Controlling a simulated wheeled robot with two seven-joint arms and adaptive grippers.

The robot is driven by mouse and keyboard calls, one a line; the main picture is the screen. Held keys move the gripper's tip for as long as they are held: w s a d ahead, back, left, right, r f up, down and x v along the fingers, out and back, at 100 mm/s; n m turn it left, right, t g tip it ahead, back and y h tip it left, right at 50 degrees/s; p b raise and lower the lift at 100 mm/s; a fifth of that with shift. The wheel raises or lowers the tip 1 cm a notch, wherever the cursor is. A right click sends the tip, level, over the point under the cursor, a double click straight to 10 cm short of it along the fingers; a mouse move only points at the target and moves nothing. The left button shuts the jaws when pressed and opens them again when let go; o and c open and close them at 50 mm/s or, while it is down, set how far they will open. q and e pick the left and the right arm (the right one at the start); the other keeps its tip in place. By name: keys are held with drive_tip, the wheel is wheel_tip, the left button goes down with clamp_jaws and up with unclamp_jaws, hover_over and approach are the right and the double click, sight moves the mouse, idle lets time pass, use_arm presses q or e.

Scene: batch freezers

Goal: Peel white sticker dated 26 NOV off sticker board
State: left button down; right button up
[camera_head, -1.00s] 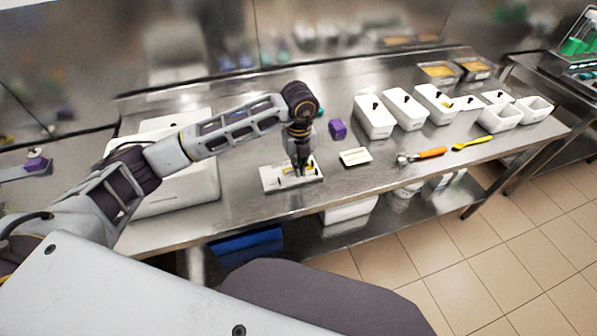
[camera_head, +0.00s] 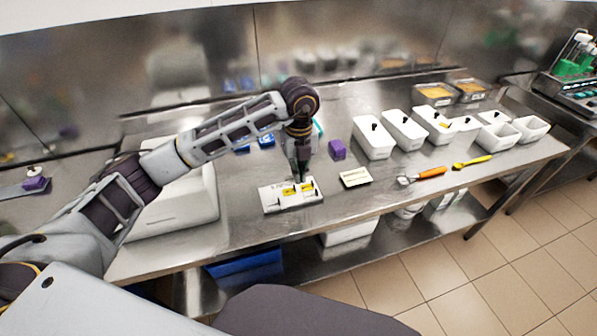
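The sticker board (camera_head: 276,207) is a flat white plate near the front edge of the steel table. It carries yellow stickers (camera_head: 307,188) and some small dark and pale marks. The dates are too small to read, so I cannot tell which sticker reads 26 NOV. My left gripper (camera_head: 300,178) points down just above the back of the board. Its fingers are small and dark, and I cannot tell whether they are open or hold anything. My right gripper is not in view.
A small pale card or tray (camera_head: 356,177) lies right of the board, with a purple block (camera_head: 337,149) behind it. An orange-handled scoop (camera_head: 431,173) and a yellow spatula (camera_head: 472,162) lie farther right. White tubs (camera_head: 373,139) stand behind them. A large white box (camera_head: 172,211) is on the left.

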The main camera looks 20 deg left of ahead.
use_arm(q)
drive_tip(key=shift+r, duration=0.35)
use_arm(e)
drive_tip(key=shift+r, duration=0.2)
use_arm(q)
drive_tip(key=shift+r+p, duration=0.5)
drive_tip(key=shift+r, duration=0.05)
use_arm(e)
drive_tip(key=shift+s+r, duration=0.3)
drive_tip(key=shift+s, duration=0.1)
use_arm(q)
drive_tip(key=shift+r, duration=0.2)
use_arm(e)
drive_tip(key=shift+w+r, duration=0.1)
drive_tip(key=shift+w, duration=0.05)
use_arm(q)
drive_tip(key=shift+r, duration=0.25)
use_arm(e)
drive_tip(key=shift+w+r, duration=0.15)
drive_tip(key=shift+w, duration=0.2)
use_arm(q)
drive_tip(key=shift+r+p, duration=0.15)
drive_tip(key=shift+p, duration=0.2)
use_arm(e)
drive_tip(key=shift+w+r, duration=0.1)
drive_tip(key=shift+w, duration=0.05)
use_arm(q)
drive_tip(key=shift+r, duration=0.15)
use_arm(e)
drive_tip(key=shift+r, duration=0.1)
